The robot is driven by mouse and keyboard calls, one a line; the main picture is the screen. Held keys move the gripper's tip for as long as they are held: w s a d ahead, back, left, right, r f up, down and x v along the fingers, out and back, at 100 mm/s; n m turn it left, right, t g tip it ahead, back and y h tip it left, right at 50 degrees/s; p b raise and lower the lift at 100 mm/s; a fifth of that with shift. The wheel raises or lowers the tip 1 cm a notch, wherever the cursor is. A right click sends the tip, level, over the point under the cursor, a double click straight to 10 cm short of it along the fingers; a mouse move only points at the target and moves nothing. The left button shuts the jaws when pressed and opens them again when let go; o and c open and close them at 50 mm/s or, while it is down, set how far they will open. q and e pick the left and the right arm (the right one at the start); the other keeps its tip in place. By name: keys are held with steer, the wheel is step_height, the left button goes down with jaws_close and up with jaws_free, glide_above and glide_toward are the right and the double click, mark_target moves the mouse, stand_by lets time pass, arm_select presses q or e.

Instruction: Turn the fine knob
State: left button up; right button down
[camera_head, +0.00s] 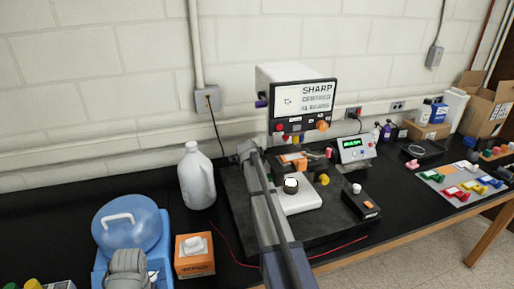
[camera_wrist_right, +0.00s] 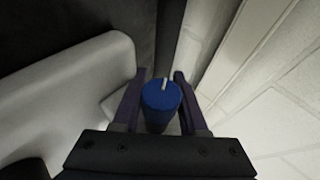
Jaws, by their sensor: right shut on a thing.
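The blue knob (camera_wrist_right: 160,96), with a white mark on its end face, sits between the fingers of my right gripper (camera_wrist_right: 161,76) in the right wrist view. The gripper is shut on it, one dark purple finger on each side. In the head view my right arm reaches up from the bottom centre to the left side of the instrument, and I cannot make out the fingers or this knob there. My left gripper is not in view.
A screen unit (camera_head: 304,98) stands behind the instrument. A white jug (camera_head: 196,177) stands close left of my arm. A display box (camera_head: 355,149) and a black control box (camera_head: 361,201) stand to the right. A blue container (camera_head: 131,222) and an orange box (camera_head: 194,258) are front left.

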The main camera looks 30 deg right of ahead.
steer(key=shift+r+g+y+p, duration=0.1)
steer(key=shift+g+y+p, duration=0.2)
steer(key=shift+g+p, duration=0.5)
steer(key=shift+s+a+f+n+g+y+p, duration=0.15)
steer(key=shift+n+g+y+p, duration=0.1)
steer(key=shift+g+p, duration=0.3)
steer(key=shift+s+d+f+n+g+y+p, duration=0.15)
steer(key=shift+n+g+p, duration=0.15)
steer(key=shift+g, duration=0.35)
steer(key=shift+s+a+f+g+p, duration=0.2)
steer(key=shift+s+g+p, duration=0.15)
steer(key=shift+g, duration=0.55)
steer(key=shift+s+n+g+y, duration=0.25)
steer(key=shift+g+y, duration=0.15)
steer(key=shift+g, duration=0.2)
steer(key=shift+a+f, duration=0.1)
steer(key=shift+c, duration=2.2)
jaws_free()
steer(key=shift+p, duration=0.35)
